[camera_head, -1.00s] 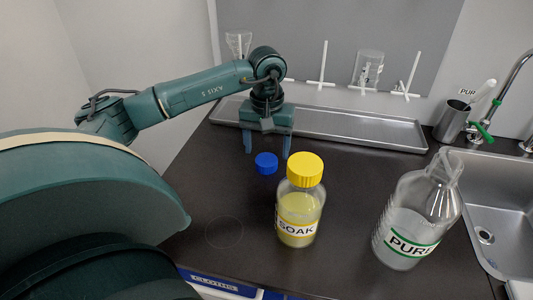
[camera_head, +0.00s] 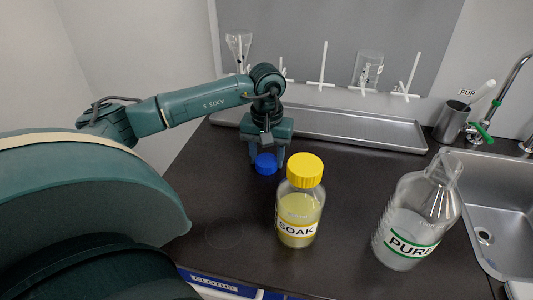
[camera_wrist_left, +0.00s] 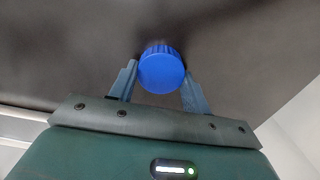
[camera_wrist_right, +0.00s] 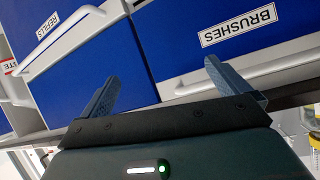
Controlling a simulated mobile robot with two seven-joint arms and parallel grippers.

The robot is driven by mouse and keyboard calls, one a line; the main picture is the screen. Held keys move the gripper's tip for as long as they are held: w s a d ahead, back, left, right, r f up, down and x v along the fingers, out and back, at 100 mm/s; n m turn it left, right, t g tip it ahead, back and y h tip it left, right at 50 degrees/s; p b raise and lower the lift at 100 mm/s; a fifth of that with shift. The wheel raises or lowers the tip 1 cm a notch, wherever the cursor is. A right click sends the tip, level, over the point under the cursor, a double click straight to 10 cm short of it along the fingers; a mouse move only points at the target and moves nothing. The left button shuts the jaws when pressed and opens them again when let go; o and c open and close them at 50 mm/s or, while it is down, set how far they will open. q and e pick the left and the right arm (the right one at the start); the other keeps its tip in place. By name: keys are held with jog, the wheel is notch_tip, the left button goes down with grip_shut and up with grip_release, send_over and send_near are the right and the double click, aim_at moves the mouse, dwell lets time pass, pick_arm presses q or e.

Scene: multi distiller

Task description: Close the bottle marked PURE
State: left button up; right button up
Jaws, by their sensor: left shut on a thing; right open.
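The bottle marked PURE (camera_head: 408,225) stands upright on the dark counter at the right, clear glass with a green-edged label and an open neck without a cap. A blue screw cap (camera_head: 266,163) is at the counter's middle left. My left gripper (camera_head: 266,160) reaches down over the cap and is shut on it. In the left wrist view the blue cap (camera_wrist_left: 161,70) sits between the two fingers. My right gripper (camera_wrist_right: 160,90) shows only in the right wrist view, open and empty, in front of blue drawers.
A SOAK bottle (camera_head: 299,213) with a yellow cap stands between the blue cap and the PURE bottle. A long metal tray (camera_head: 340,128) lies along the back. A sink (camera_head: 500,205) is at the right, with a metal cup (camera_head: 452,121) behind. Drawers marked BRUSHES (camera_wrist_right: 238,25) face my right gripper.

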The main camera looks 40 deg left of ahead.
aim_at(267, 159)
pick_arm(q)
jog(key=shift+c, duration=1.2)
notch_tip(267, 159, up, 10)
